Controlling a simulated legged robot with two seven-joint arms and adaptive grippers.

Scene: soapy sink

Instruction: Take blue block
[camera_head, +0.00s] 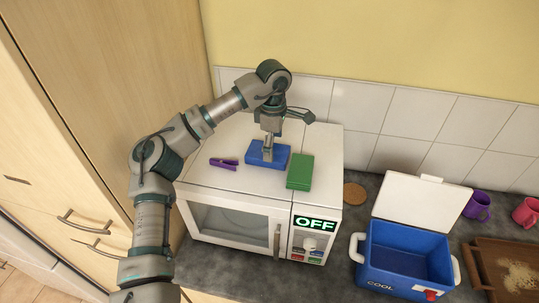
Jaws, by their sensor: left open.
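The blue block (280,160) lies flat on top of the white microwave (215,180). My left gripper (268,156) points down over the middle of the blue block, with its fingertips at or just above the block's top. It is open, and I cannot tell whether the fingers touch the block. The fingers hide a small part of the block. My right gripper is not in view.
A green block (300,171) lies close to the right of the blue one, and a purple clothespin (223,163) lies to the left. An open blue cooler (400,262), a purple mug (477,206), a pink mug (527,212) and a wooden tray (487,262) stand at the right.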

